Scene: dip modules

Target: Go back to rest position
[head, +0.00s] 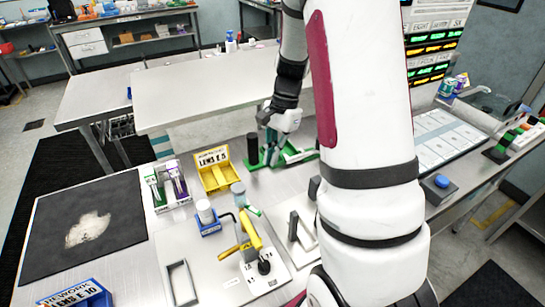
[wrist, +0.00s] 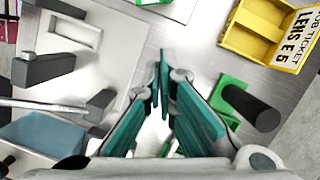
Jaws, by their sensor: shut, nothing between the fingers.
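My gripper (head: 272,158) hangs over the workbench near a green fixture with a black upright cylinder (head: 252,148). In the wrist view my gripper (wrist: 164,58) has its teal fingers drawn together at the tips, shut with nothing between them. The black cylinder (wrist: 250,108) on its green base shows to the right of the fingers there. My white arm reaches down across the right half of the head view and hides part of the bench.
A yellow bin (head: 214,172) labelled LENS E 5 stands left of my gripper. A yellow-handled press (head: 248,240) and a blue holder (head: 208,226) stand nearer. A dark mat (head: 120,245) lies at left, a blue button box (head: 440,187) at right.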

